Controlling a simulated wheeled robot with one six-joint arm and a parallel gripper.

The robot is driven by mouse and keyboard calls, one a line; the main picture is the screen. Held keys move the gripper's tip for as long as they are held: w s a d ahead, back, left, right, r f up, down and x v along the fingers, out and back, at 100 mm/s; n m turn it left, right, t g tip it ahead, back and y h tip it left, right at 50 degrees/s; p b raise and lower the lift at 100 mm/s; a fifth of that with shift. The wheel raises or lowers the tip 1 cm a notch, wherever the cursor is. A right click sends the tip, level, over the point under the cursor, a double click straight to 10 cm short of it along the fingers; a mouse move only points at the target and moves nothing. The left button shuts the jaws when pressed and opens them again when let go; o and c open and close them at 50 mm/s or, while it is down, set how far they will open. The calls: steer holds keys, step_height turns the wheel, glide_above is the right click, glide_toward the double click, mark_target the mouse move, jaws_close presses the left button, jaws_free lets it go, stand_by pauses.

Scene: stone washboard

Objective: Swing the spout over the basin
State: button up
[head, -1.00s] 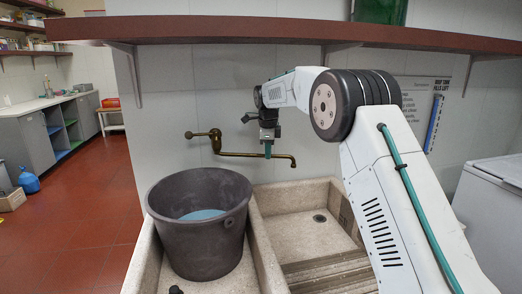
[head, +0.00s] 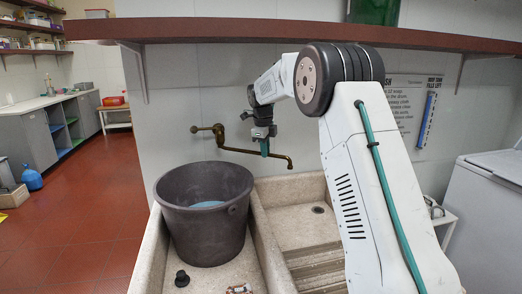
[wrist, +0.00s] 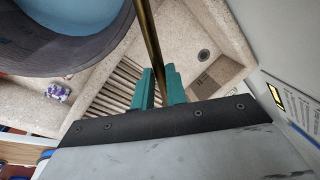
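The brass spout (head: 240,151) comes off a wall tap (head: 205,129) and runs right along the wall, its bent tip just above the back of the right stone basin (head: 285,205). My gripper (head: 265,150) is at the spout, pointing down. In the wrist view the spout (wrist: 147,35) runs between the two teal fingers (wrist: 160,86), which sit close on both sides, and I see little or no gap. The washboard ridges (wrist: 118,85) and drain (wrist: 203,55) lie below. A dark bucket (head: 175,225) with blue contents stands in the left basin (head: 215,280).
A brown shelf (head: 250,31) crosses above my arm. A black plug (head: 182,278) and a small purple-white item (wrist: 58,92) lie in the left basin. A white chest (head: 485,220) stands at the right.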

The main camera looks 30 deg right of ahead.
steer(key=o, duration=0.3)
steer(key=shift+o, duration=0.2)
step_height(320, 180, up, 8)
steer(key=s+a, duration=0.1)
steer(key=shift+f, duration=0.15)
stand_by(0.4)
